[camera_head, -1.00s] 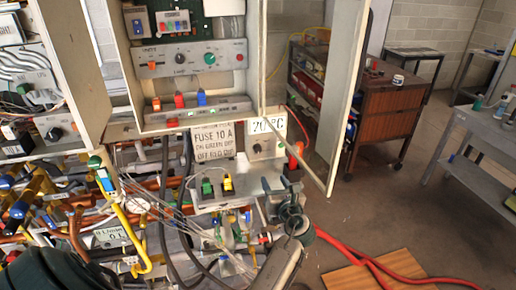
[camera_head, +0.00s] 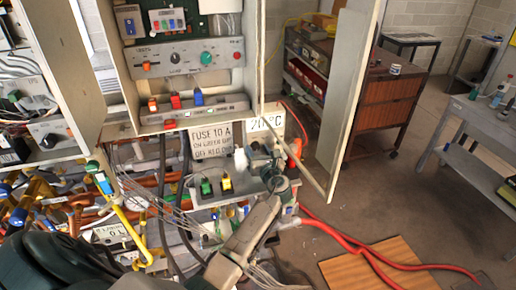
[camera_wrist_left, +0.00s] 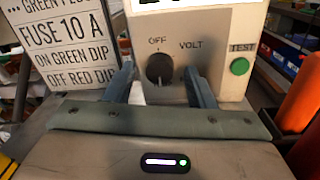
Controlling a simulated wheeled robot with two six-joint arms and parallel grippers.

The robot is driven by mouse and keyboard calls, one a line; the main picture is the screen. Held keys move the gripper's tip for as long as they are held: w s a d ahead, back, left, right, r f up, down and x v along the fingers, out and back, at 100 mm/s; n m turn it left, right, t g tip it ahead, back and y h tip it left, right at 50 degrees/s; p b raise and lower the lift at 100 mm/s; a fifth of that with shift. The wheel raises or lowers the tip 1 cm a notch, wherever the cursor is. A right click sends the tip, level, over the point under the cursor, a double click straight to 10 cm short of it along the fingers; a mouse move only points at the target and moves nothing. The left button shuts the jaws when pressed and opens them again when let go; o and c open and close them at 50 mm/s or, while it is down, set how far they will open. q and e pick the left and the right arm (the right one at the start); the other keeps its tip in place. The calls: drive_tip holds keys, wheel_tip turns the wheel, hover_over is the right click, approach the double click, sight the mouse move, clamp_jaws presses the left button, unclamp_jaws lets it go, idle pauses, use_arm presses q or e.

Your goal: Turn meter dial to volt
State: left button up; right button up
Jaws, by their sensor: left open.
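The meter (camera_head: 267,122) is a pale box with a temperature display on top, standing right of the "FUSE 10 A" sign (camera_head: 210,140). In the left wrist view its dark round dial (camera_wrist_left: 159,67) sits below the OFF label, with the VOLT label (camera_wrist_left: 190,44) to its upper right. A green TEST button (camera_wrist_left: 240,66) is further right. My left gripper (camera_head: 258,153) is open in front of the meter. In the wrist view its two fingers (camera_wrist_left: 160,78) stand either side of the dial, apparently not touching it. My right gripper is not in view.
An open cabinet door (camera_head: 347,100) stands to the right of the meter. Green and yellow blocks (camera_head: 206,187) sit on the ledge below the sign. Pipes and cables crowd the lower left. An orange cylinder (camera_wrist_left: 302,95) is close right of the gripper. Red hoses (camera_head: 340,238) lie on the floor.

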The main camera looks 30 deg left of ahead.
use_arm(q)
drive_tip(key=c, duration=1)
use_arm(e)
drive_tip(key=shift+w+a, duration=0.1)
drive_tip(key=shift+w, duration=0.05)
